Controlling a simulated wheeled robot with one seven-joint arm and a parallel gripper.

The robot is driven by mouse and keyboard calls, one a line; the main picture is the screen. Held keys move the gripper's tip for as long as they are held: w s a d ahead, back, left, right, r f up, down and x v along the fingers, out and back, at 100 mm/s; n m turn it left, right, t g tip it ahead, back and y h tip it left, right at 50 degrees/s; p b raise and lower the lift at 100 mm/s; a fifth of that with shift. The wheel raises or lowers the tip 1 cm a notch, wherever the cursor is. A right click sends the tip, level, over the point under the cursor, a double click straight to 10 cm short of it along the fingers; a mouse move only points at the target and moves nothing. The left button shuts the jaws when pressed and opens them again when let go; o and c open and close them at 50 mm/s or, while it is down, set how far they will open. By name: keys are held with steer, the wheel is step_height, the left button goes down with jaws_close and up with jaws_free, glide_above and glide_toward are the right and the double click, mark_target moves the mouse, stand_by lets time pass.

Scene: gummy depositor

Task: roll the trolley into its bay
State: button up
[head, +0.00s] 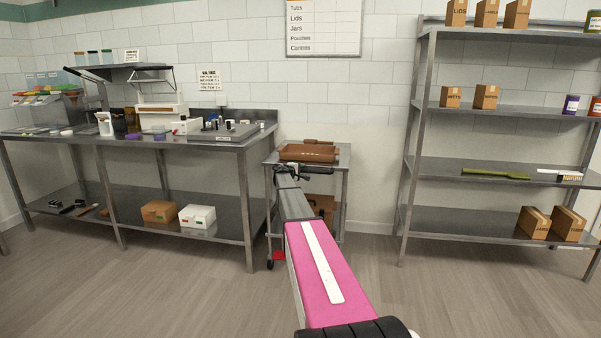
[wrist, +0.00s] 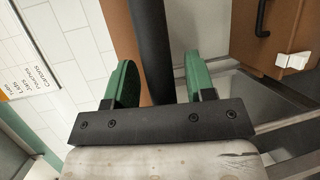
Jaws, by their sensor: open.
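The trolley (head: 343,152) is a small grey metal cart with a brown case on its top and a brown box on its lower shelf. It stands by the wall, close to the right end of the steel bench. My gripper (head: 289,171) is at the trolley's near left top edge. In the wrist view my gripper (wrist: 160,78) is open, with one green finger on each side of a dark bar (wrist: 152,35). I cannot tell whether the fingers touch the bar. My arm hides part of the trolley. No marked bay is clearly visible.
The steel bench (head: 190,147) with several items stands at left. A metal shelving rack (head: 428,165) with boxes stands at right. There is some floor between trolley and rack. A small red part (head: 279,255) shows low by the trolley's left leg. The front floor (head: 180,290) is clear.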

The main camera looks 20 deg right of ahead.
steer(key=v, duration=1)
steer(key=shift+a, duration=0.2)
steer(key=shift+s+r, duration=0.1)
